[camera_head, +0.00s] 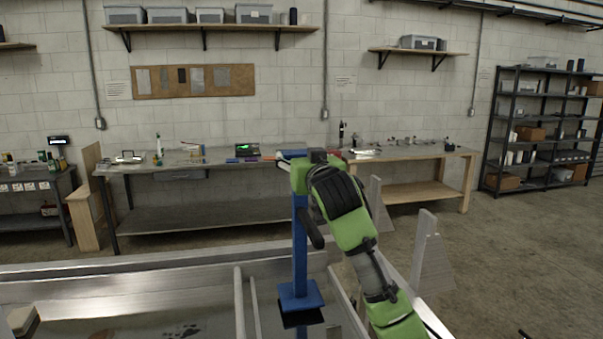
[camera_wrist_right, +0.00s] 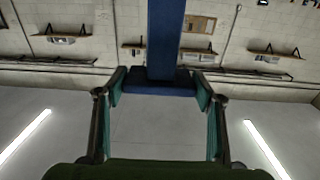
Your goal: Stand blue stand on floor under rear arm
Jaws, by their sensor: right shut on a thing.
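The blue stand (camera_head: 300,245) has a long post and a square foot plate, and it hangs roughly upright in the head view. My right gripper (camera_head: 289,162) is shut on its upper end. In the right wrist view, the blue top plate (camera_wrist_right: 158,85) sits between the two fingers, with the post (camera_wrist_right: 165,35) running away from it. The foot plate appears over the aluminium trailer (camera_head: 110,278); I cannot tell its height. A blue patch below it looks like a reflection. I cannot make out which trailer part is the rear arm. My left gripper is not in view.
A long workbench (camera_head: 200,219) and a wooden bench (camera_head: 430,190) stand along the back wall. A black shelf rack (camera_head: 537,147) is at the right. Grey upright plates (camera_head: 431,262) stand right of the trailer. Open concrete floor (camera_head: 520,245) lies at the right.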

